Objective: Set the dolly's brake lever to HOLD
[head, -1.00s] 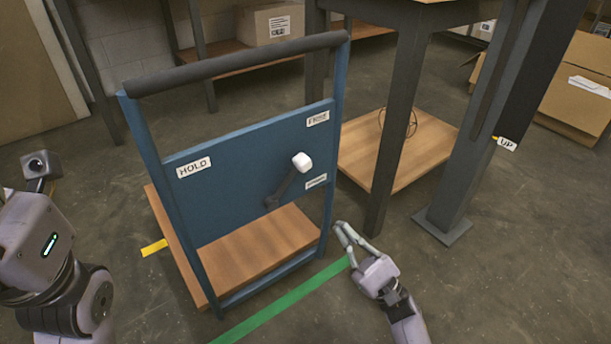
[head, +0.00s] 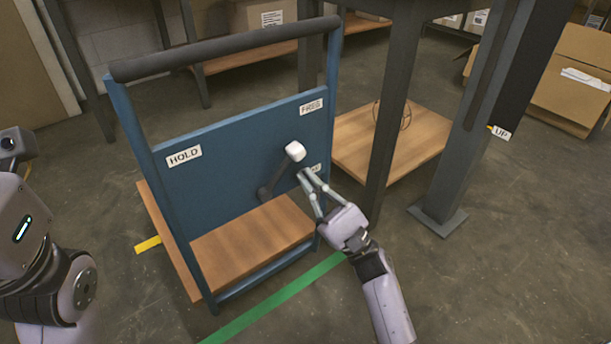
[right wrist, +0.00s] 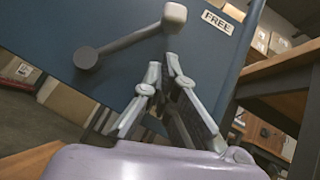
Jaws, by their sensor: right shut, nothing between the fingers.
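The dolly (head: 228,45) has a blue panel (head: 225,160) with a HOLD label (head: 184,156) at the left and a FREE label (head: 311,107) at the upper right. The brake lever (head: 277,174) is a dark arm with a white knob (head: 295,151), pointing up and right from its pivot, toward the FREE side. My right gripper (head: 304,174) is shut and empty, just below and right of the knob. In the right wrist view its fingertips (right wrist: 163,64) are below the knob (right wrist: 175,13); contact is not visible. My left arm shows at the left edge, its gripper out of frame.
A table with dark legs (head: 395,110) and a low wooden shelf (head: 420,140) stands right of the dolly. A grey post (head: 450,180) with an UP label is farther right. Green tape (head: 280,298) crosses the floor in front.

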